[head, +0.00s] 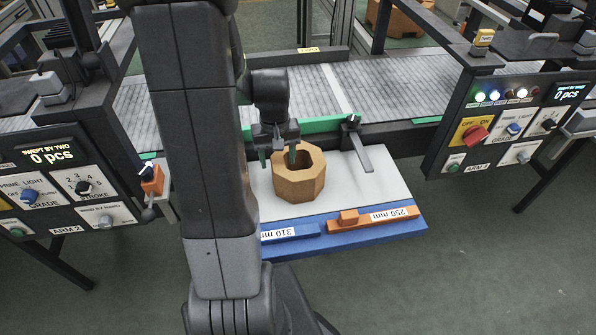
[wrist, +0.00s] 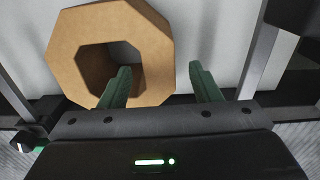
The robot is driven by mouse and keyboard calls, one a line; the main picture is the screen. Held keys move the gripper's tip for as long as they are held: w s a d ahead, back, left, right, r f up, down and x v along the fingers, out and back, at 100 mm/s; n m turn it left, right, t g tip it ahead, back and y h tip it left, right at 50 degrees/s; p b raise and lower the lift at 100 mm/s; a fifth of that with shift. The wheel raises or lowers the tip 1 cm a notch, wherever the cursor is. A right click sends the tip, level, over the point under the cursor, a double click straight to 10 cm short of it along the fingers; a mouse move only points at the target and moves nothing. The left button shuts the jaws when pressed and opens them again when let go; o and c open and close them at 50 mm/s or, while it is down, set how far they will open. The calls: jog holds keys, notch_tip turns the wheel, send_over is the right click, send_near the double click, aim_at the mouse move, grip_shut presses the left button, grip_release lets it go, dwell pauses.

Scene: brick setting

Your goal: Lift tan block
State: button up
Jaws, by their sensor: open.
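The tan block (head: 299,187) is an octagonal ring with an open hole through its middle. It stands on the white top of a small platform (head: 383,185). In the wrist view the tan block (wrist: 67,45) fills the upper left. My gripper (head: 278,157) is open at the block's back left side. In the wrist view, my gripper (wrist: 160,82) has its left green finger over the block's hole and near wall, and its right finger outside the block over the white surface. I cannot tell how deep the fingers reach.
An orange bar marked 250 mm (head: 374,219) and a blue bar marked 310 mm (head: 291,232) lie along the platform's front edge. Control panels flank the platform (head: 510,120), (head: 70,190). A conveyor (head: 330,85) runs behind.

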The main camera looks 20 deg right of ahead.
aim_at(278, 163)
jog(key=shift+s+f, duration=0.15)
jog(key=shift+f, duration=1.95)
grip_shut()
